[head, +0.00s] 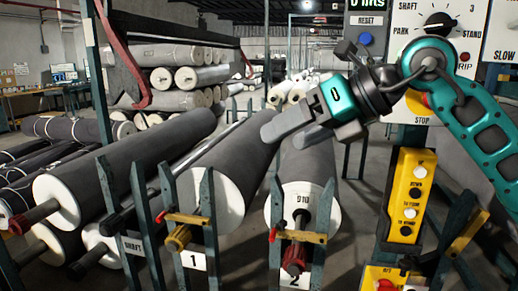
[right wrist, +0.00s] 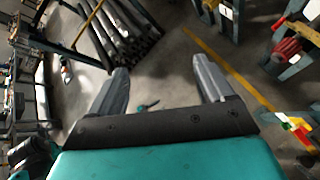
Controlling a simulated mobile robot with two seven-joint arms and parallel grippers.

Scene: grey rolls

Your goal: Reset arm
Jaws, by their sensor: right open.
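My right gripper (head: 290,131) is in the head view, in front of the grey rolls, with its arm coming in from the right. Its two grey fingers point left and are apart, with nothing between them. In the right wrist view the open fingers (right wrist: 165,95) show with bare floor beyond them. My left gripper is in neither view. The control panel (head: 395,50) with a selector dial (head: 438,23) stands behind my right arm, which covers part of it.
Large grey rolls (head: 232,160) rest on racks marked 1 and 2. A yellow button box (head: 410,196) hangs below the panel. More rolls (head: 162,50) are stacked at the back left. The wrist view shows clear floor (right wrist: 180,70) with a yellow line.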

